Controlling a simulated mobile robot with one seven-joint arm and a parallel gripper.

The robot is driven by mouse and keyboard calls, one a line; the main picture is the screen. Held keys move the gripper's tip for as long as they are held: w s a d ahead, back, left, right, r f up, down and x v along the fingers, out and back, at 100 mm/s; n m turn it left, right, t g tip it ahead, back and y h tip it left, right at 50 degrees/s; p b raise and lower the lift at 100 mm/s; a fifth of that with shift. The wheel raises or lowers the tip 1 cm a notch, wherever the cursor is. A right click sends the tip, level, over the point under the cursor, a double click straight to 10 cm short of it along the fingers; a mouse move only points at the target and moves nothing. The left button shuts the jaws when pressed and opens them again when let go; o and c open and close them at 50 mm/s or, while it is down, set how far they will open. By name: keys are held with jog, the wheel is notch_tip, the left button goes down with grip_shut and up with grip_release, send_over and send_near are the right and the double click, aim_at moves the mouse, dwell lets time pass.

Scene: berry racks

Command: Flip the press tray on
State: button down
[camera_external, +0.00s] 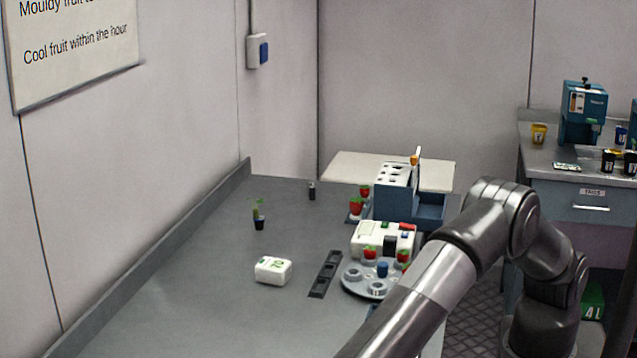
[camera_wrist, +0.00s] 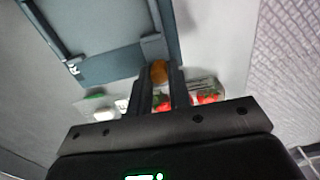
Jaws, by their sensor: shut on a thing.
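My gripper (camera_wrist: 160,80) shows in the wrist view, its two dark fingers close together. It is shut on a rounded orange-brown knob (camera_wrist: 158,72) at the fingertips. A blue-grey panel (camera_wrist: 110,62) with a raised rim and a white letter lies just beyond and left of the fingers; it looks like part of the press tray, but I cannot tell how it is set. In the external view my gripper is hidden by my arm or out of frame.
Red strawberries (camera_wrist: 208,97) lie near my fingers. On the bench (camera_external: 190,300) stand a round grey tray (camera_external: 352,285), a white machine (camera_external: 372,236), a blue unit with a white holed top (camera_external: 393,172), a white block (camera_external: 272,270) and a dark strip (camera_external: 325,275). The bench's left front is clear.

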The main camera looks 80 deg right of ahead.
jog(key=d, duration=0.9)
jog(key=shift+d, duration=0.3)
jog(key=c, duration=1.6)
grip_release()
jog(key=shift+d, duration=0.1)
jog(key=shift+c, duration=0.2)
jog(key=o, duration=0.3)
notch_tip(320, 180, up, 11)
jog(key=shift+f, duration=0.1)
